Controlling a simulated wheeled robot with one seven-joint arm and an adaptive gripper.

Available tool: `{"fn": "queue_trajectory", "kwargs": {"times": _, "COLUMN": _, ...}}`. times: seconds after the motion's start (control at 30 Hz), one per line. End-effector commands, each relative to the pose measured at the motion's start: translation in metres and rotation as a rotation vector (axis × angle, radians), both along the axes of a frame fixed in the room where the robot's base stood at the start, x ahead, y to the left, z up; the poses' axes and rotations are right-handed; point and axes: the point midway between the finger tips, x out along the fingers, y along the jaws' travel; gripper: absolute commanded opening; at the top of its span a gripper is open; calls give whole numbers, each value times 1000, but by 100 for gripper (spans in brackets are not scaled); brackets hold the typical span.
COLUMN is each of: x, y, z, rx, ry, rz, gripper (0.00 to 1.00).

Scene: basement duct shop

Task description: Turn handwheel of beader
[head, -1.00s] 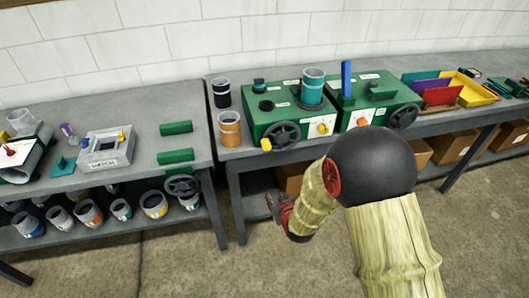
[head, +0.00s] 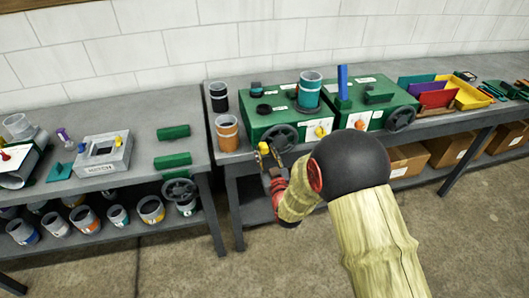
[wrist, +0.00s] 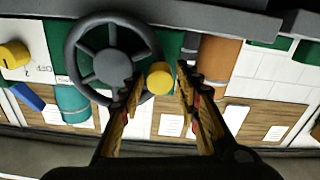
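Two green machines stand side by side on the right bench; their labels are too small to read, so I cannot tell which is the beader. The left machine (head: 258,120) has a dark spoked handwheel (head: 287,137) with a yellow knob (head: 264,147) at its rim. My gripper (head: 270,154) is open in front of that handwheel. In the wrist view the handwheel (wrist: 75,58) is up close, and the yellow knob (wrist: 160,87) appears between my spread fingertips, with gaps at both sides. The right machine (head: 372,116) has a similar handwheel (head: 401,119).
An orange-banded can (head: 228,134) stands left of the left machine, close to my gripper. A teal cylinder (head: 310,90) stands on that machine, and a yellow dial (head: 320,132) is on its front.

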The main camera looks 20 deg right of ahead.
Motion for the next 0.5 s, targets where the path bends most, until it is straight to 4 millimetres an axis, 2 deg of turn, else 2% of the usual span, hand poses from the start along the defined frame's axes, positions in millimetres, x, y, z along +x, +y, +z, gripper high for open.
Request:
{"fn": "queue_trajectory", "kwargs": {"times": 0.2, "x": 14, "y": 0, "z": -1, "rx": 0, "ry": 1, "rz": 0, "gripper": 33}}
{"fn": "queue_trajectory", "kwargs": {"times": 0.43, "x": 14, "y": 0, "z": 0, "rx": 0, "ry": 1, "rz": 0, "gripper": 33}}
{"fn": "queue_trajectory", "kwargs": {"times": 0.5, "x": 14, "y": 0, "z": 0, "rx": 0, "ry": 1, "rz": 0, "gripper": 30}}
